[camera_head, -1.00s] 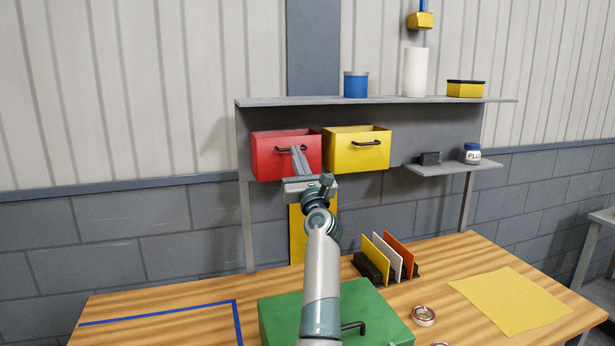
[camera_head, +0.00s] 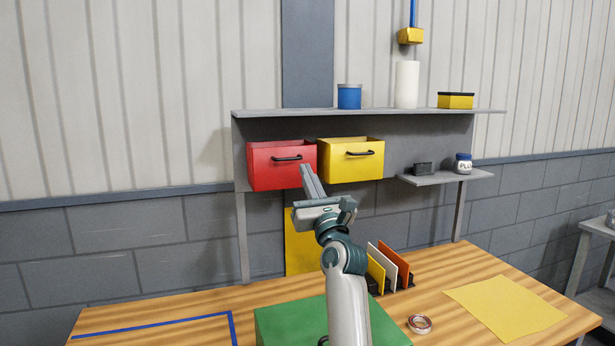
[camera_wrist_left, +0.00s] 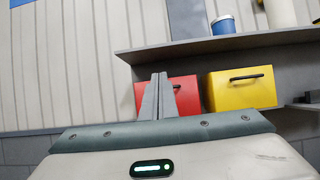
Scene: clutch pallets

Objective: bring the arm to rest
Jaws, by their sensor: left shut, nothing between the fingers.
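The red bin (camera_head: 268,174) and the yellow bin (camera_head: 340,168) hang side by side under the upper shelf. My right gripper is not in view.
A workbench (camera_head: 170,315) holds a green box (camera_head: 290,325), a rack of upright panels (camera_head: 388,265), a tape roll (camera_head: 420,323) and a yellow sheet (camera_head: 507,306). A blue can (camera_head: 349,97) and white cylinder (camera_head: 406,84) stand on the upper shelf (camera_head: 300,111).

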